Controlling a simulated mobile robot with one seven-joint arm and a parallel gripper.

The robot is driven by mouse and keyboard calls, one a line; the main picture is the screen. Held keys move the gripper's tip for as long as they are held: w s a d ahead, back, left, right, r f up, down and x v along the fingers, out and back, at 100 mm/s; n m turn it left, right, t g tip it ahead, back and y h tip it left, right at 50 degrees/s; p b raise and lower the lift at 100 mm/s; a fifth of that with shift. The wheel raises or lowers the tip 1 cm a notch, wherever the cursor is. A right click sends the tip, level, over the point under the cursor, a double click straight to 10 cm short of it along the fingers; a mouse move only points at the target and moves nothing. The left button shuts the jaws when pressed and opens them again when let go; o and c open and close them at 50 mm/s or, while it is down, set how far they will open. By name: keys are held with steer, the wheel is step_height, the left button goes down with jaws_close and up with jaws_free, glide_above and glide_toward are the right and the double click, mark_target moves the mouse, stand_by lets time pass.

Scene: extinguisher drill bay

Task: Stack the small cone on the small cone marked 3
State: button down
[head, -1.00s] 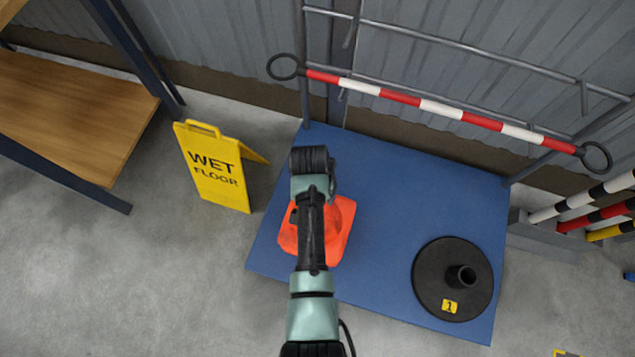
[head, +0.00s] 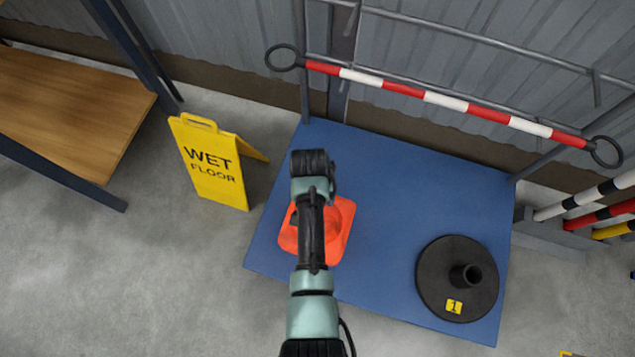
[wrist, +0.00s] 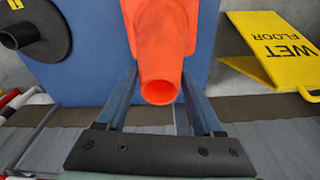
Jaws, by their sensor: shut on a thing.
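A small orange cone (head: 338,240) shows beneath the end of my arm in the head view, over the blue platform (head: 390,190). In the wrist view the cone (wrist: 160,45) lies between the two fingers of my gripper (wrist: 158,80), its open narrow top towards the camera. My gripper is shut on this cone. My arm hides much of the cone in the head view, and I cannot tell whether its base touches the platform. No cone marked 3 is in view.
A black round base marked 1 (head: 435,280) stands on the platform's right. A yellow wet floor sign (head: 212,170) stands left of the platform. A red-and-white bar (head: 425,95) and grey rails run behind. A wooden shelf (head: 70,110) is at left, striped poles (head: 600,200) at right.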

steer(key=shift+f+b, duration=0.75)
steer(key=shift+f, duration=0.35)
steer(key=shift+c, duration=0.8)
jaws_free()
steer(key=shift+o, duration=0.8)
